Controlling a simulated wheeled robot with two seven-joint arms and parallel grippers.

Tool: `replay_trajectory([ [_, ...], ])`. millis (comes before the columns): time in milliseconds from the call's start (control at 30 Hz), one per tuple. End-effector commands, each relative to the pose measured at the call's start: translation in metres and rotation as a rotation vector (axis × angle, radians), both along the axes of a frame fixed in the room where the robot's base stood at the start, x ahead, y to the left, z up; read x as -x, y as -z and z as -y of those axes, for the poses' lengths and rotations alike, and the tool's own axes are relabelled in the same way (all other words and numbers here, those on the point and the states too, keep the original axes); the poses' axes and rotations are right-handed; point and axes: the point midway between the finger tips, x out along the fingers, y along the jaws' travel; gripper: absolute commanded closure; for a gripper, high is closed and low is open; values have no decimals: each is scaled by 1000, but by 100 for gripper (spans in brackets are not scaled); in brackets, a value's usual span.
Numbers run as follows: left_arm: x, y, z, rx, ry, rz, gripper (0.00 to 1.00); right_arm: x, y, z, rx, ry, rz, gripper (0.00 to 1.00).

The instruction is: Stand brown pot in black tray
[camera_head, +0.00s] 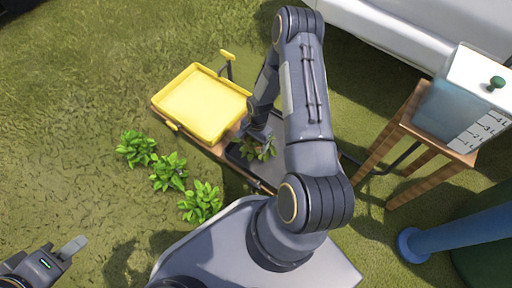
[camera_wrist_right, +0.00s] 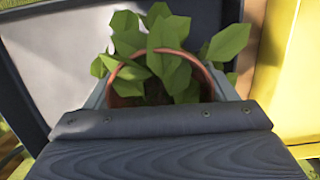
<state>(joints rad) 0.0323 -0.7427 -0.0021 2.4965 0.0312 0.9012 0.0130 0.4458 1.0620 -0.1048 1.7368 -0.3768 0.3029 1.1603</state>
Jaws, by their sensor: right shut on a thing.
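The brown pot (camera_wrist_right: 127,88) shows its round reddish-brown rim in the right wrist view, with a leafy green plant (camera_wrist_right: 165,45) in it. My right gripper (camera_wrist_right: 160,97) is shut on the pot, its fingers on either side. In the head view the plant (camera_head: 262,152) shows under my right gripper (camera_head: 258,137), over the black tray (camera_head: 238,160). The pot looks upright, but I cannot tell whether its base touches the tray. My arm hides part of the tray. My left gripper (camera_head: 62,257) is at the lower left, over grass, with no object seen in it.
A yellow tray (camera_head: 203,103) stands just left of the black tray. Several leafy plants (camera_head: 168,172) are on the grass at left. A wooden stand (camera_head: 402,125) bearing a water tank (camera_head: 459,103) is at right, beside a blue pipe (camera_head: 455,237). Open grass lies at left.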

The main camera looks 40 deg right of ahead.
Motion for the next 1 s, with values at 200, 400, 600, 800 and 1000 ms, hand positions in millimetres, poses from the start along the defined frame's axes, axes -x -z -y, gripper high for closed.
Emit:
replay_trajectory([
  [200,0,16,0,0,0,0,64,0,28,8,-1,0,-1,54],
  [400,0,19,0,0,0,0,64,-1,39,8,0,0,0,54],
  [600,0,19,0,0,0,0,64,-1,39,8,0,0,0,54],
  [800,0,19,0,0,0,0,64,-1,40,7,0,1,0,3],
  [1000,0,19,0,0,0,0,64,-1,40,8,0,1,0,1],
])
